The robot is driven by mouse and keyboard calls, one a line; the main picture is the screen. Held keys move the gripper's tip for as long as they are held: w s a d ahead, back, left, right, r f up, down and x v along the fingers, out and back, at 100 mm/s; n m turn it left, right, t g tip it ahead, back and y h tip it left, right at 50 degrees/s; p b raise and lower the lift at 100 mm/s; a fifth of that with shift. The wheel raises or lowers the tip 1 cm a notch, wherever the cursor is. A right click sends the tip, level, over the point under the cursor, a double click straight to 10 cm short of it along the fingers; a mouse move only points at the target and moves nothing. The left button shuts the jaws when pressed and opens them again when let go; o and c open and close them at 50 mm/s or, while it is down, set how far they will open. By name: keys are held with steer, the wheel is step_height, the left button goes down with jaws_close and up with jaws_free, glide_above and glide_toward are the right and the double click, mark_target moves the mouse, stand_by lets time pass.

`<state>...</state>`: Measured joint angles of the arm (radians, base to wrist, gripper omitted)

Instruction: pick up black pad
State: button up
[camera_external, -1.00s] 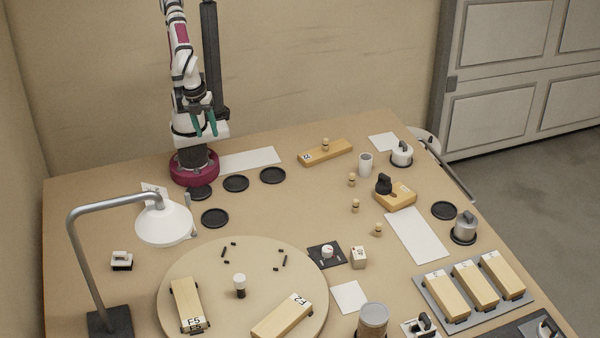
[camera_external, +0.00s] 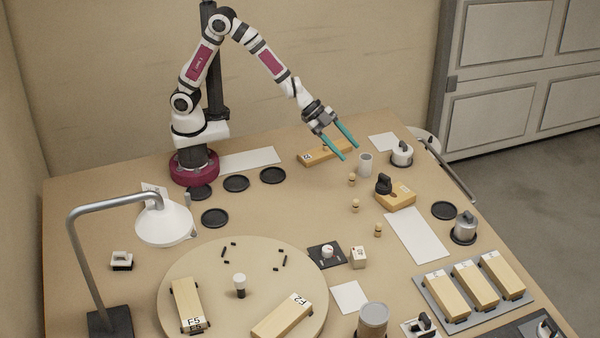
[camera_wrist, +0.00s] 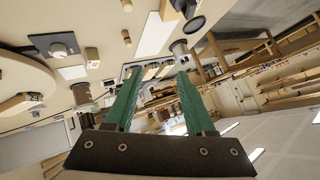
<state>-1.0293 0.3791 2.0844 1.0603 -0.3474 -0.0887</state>
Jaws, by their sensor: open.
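Several black pads are in view, and I cannot tell which one the task names. A square black pad (camera_external: 316,259) with a white knobbed piece on it lies right of the round turntable; it also shows at upper left in the wrist view (camera_wrist: 38,41). Round black pads lie near my base: one in the middle (camera_external: 236,184), one to its right (camera_external: 273,175), one in front (camera_external: 214,218) and one beside the base (camera_external: 200,193). Another round pad (camera_external: 443,210) lies at the right. My gripper (camera_external: 349,151) is open and empty, raised over the back of the table.
A wooden block (camera_external: 313,157) and a grey-white cylinder (camera_external: 365,165) stand near my gripper. The lamp (camera_external: 165,224) and turntable (camera_external: 212,270) occupy the left. White sheets (camera_external: 417,236) lie flat.

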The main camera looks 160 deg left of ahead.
steer(key=s+a+f+n+t, duration=0.1)
steer(key=s+a+f+t, duration=0.1)
steer(key=s+a+f, duration=0.25)
steer(key=n+t+h, duration=0.1)
steer(key=n+t, duration=0.1)
steer(key=t, duration=0.1)
glide_toward(384, 183)
steer(key=x, duration=0.9)
steer(key=shift+a+r, duration=0.2)
steer(key=shift+a, duration=0.25)
jaws_close()
